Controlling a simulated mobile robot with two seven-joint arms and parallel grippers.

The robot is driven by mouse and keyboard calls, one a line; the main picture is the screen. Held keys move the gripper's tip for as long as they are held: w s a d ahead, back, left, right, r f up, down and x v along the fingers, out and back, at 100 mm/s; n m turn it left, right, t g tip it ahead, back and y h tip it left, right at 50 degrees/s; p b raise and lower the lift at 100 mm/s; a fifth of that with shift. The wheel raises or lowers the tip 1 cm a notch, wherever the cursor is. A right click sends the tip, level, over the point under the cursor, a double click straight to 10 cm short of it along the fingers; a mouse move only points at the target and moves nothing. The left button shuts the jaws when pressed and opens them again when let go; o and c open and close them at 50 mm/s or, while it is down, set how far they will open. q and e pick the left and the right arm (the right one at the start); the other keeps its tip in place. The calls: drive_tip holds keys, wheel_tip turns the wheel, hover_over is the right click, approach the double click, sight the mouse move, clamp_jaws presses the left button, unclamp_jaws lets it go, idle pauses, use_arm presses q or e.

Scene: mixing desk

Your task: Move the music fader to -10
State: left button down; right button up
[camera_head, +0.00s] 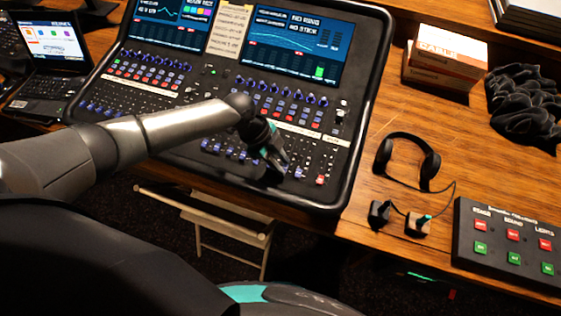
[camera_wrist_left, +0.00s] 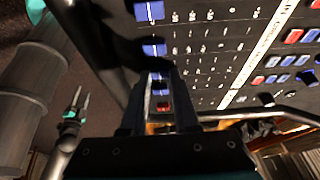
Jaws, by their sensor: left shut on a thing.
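The mixing desk (camera_head: 335,180) has rows of blue fader caps along its lower part. My left gripper (camera_head: 274,172) reaches down onto the fader area near the lower right of the desk. In the left wrist view my left gripper (camera_wrist_left: 160,82) is shut on a fader cap (camera_wrist_left: 159,76), a blue one between its fingertips. Other blue fader caps (camera_wrist_left: 154,49) and a red one (camera_wrist_left: 163,107) lie in the same row. The label and scale marks are too small to read, so which fader is music cannot be told. My right gripper (camera_wrist_left: 79,103) hangs off the desk, its fingers apart and empty.
Headphones (camera_head: 408,160), a box (camera_head: 446,60), a dark cloth heap (camera_head: 524,105) and a button panel (camera_head: 510,240) occupy the wooden table on the right. A laptop (camera_head: 50,60) stands at left. A folding stool (camera_head: 205,225) is below the desk's front edge.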

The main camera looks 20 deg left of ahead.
sight(293, 153)
use_arm(q)
drive_tip(key=w+b, duration=0.3)
drive_tip(key=w, duration=0.1)
drive_tip(key=shift+w, duration=0.15)
drive_tip(key=shift+w+d+r+b, duration=0.1)
drive_tip(key=shift+w+r+b, duration=0.15)
drive_tip(key=shift+w+b, duration=0.3)
drive_tip(key=c, duration=0.6)
unclamp_jaws()
drive_tip(key=shift+c, duration=0.2)
drive_tip(key=shift+r, duration=0.15)
drive_tip(key=v, duration=1.5)
drive_tip(key=shift+p, duration=0.35)
